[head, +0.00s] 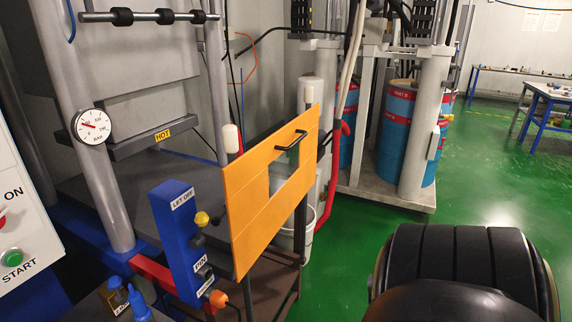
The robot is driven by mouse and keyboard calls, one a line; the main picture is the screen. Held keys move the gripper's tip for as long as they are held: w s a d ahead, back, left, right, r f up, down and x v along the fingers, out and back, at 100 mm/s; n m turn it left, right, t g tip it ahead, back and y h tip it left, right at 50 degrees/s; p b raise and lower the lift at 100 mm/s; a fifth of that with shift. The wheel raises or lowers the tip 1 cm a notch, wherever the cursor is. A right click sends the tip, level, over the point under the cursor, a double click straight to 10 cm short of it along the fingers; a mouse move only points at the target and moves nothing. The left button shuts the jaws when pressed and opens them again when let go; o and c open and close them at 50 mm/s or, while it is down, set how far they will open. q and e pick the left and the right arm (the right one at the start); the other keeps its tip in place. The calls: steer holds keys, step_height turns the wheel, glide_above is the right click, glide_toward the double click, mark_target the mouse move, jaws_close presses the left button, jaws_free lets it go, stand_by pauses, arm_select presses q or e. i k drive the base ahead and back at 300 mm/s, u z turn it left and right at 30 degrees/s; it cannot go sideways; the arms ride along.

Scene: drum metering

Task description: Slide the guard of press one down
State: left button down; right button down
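An orange guard panel (243,196) with a rectangular window stands upright at the picture's middle. A black bar handle (291,140) sits near its top edge. Two white-capped posts stand by the panel, one at its left (231,138) and one at its right (309,95). The press (102,185) behind and to the left has grey columns, a round gauge (91,126) and a dark bar with a HOT label (162,135). The panel hides part of the press's lower bed. Neither of my grippers is in view.
A blue control box (181,236) with knobs stands just left of the guard. A white panel with a green START button (12,256) is at the left edge. Blue-and-red drums (396,133) stand on a frame (372,190) behind. Green floor (480,170) is open at right.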

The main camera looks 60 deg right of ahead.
mark_target(255, 219)
steer(key=z, duration=2)
